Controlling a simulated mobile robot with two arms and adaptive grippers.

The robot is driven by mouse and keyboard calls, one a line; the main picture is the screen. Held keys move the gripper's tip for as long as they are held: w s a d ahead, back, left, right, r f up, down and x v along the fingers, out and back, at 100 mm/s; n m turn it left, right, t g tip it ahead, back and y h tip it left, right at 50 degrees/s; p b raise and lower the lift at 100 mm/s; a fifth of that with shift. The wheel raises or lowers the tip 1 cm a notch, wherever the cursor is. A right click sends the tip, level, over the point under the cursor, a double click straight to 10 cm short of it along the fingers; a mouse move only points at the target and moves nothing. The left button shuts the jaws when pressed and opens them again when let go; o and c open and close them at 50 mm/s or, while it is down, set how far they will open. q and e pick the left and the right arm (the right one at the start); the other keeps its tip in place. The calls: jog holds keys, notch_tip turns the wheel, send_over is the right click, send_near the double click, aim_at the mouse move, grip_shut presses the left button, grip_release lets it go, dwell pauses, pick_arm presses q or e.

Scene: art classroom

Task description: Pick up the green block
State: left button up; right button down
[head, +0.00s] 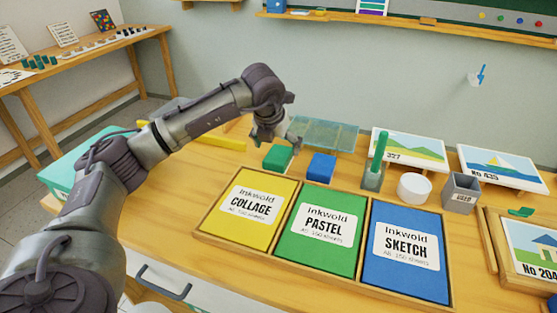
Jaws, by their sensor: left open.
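The green block (278,158) lies on the wooden table behind the yellow pad, to the left of a blue block (321,167). My left gripper (274,143) hangs just above and behind the green block, pointing down. Its fingers are small in the view and partly hidden, and the block rests on the table below them. Whether the fingertips touch the block cannot be told. My right gripper is out of view.
A wooden tray (199,229) with yellow, green and blue Inkwold pads fills the front. A translucent teal box (330,134) stands behind the blocks. A holder (373,178) with a green stick, a white round tub (414,187) and a grey cup (460,193) stand right.

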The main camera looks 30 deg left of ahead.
aim_at(278, 154)
pick_arm(q)
jog(key=x, duration=0.4)
jog(key=shift+w+a+f, duration=0.15)
jog(key=shift+a+f, duration=0.05)
jog(key=shift+f, duration=0.3)
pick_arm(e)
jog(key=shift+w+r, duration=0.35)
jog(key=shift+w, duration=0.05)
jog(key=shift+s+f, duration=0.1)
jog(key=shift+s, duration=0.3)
pick_arm(q)
jog(key=shift+f, duration=0.1)
jog(key=shift+f, duration=0.15)
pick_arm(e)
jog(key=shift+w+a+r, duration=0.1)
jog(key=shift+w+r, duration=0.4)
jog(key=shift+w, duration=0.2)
pick_arm(q)
jog(key=c, duration=1.3)
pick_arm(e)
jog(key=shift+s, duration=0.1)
